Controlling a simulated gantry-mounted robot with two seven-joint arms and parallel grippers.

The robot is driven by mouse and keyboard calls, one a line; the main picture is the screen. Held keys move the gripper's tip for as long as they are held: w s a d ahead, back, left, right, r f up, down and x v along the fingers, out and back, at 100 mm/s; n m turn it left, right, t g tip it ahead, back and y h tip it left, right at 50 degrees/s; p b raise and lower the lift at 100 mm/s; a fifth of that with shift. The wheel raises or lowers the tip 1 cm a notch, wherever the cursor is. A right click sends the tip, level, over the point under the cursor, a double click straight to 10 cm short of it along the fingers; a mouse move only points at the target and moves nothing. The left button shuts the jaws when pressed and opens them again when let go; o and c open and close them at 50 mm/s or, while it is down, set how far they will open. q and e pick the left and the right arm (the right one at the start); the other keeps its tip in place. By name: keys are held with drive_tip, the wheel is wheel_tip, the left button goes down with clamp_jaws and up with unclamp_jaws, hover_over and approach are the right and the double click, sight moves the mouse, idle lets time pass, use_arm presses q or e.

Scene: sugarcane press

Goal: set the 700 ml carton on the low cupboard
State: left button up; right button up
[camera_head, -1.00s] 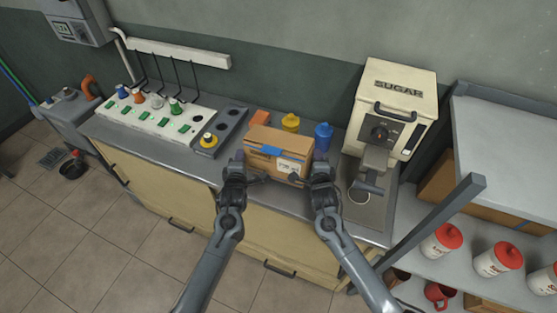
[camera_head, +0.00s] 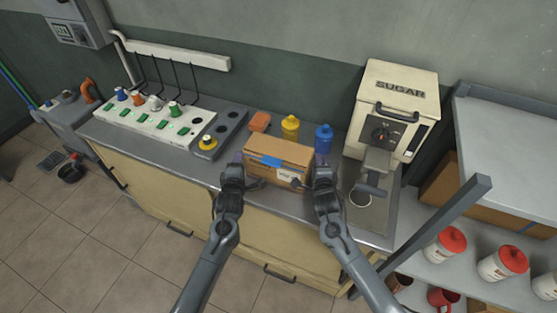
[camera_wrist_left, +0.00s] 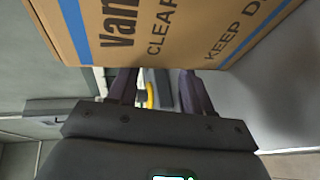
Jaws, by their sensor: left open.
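The carton (camera_head: 276,152) is a brown cardboard box with blue tape and a pale label, its print too small to read in the head view. It is over the front of the steel top of the low cupboard (camera_head: 140,190); I cannot tell whether it touches. My left gripper (camera_head: 237,163) is at its left end and my right gripper (camera_head: 324,168) at its right end. In the left wrist view the carton (camera_wrist_left: 150,30) shows "Van", "CLEAR" and "KEEP D", past the spread, empty fingers of my left gripper (camera_wrist_left: 158,88). My right gripper's jaws are unclear.
Behind the carton stand a yellow bottle (camera_head: 290,128), a blue bottle (camera_head: 323,138) and an orange block (camera_head: 260,121). A switch panel (camera_head: 150,115) is left, the SUGAR machine (camera_head: 394,105) right. A rack (camera_head: 510,130) with red-lidded tubs stands further right.

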use_arm(q)
drive_tip(key=shift+a, duration=0.15)
use_arm(e)
drive_tip(key=o, duration=0.4)
drive_tip(key=shift+d, duration=0.15)
use_arm(q)
drive_tip(key=shift+s, duration=0.1)
use_arm(e)
drive_tip(key=shift+s, duration=0.2)
use_arm(q)
drive_tip(key=v, duration=1.2)
use_arm(e)
drive_tip(key=v, duration=1.1)
drive_tip(key=shift+s+r, duration=0.1)
drive_tip(key=shift+s, duration=0.2)
